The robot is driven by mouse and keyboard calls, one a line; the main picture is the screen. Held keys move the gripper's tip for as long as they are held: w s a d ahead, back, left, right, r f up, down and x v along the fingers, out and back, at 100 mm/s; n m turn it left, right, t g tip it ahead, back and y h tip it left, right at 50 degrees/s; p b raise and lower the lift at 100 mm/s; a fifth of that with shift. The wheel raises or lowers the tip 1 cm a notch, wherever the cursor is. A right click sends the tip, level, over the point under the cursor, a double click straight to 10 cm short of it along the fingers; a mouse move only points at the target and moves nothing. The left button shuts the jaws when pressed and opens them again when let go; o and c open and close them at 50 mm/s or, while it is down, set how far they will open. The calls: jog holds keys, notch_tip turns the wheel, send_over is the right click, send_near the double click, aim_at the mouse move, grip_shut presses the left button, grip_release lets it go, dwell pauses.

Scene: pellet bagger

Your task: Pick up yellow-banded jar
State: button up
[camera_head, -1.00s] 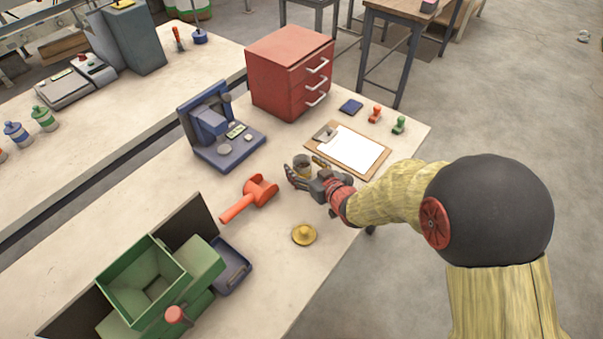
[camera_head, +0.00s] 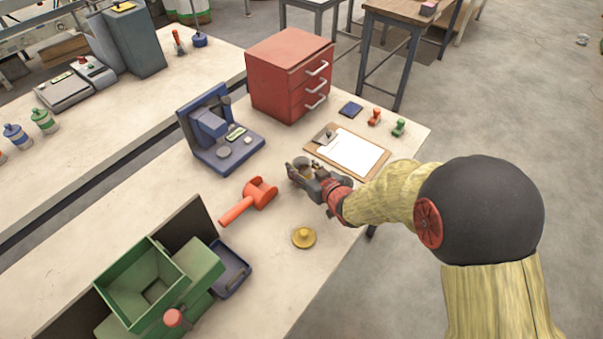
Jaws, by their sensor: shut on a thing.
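The jar (camera_head: 301,163) is a small, greyish, open-topped vessel on the near table, left of the clipboard. My gripper (camera_head: 304,173) reaches it from the right and is shut on it, with the fingers around its sides. The fingers hide much of the jar, and a yellow band cannot be made out clearly. I cannot tell whether its base touches the table. A round yellow lid with a knob (camera_head: 303,237) lies on the table below my gripper.
A clipboard with paper (camera_head: 350,153) lies close to the right of the jar. An orange scoop (camera_head: 249,201) and a blue scale-like device (camera_head: 220,133) are to the left. A red drawer cabinet (camera_head: 290,75) stands behind. A green hopper (camera_head: 143,282) is at front left.

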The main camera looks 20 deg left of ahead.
jog(key=c, duration=0.6)
jog(key=shift+r, duration=0.2)
jog(key=shift+c, duration=0.2)
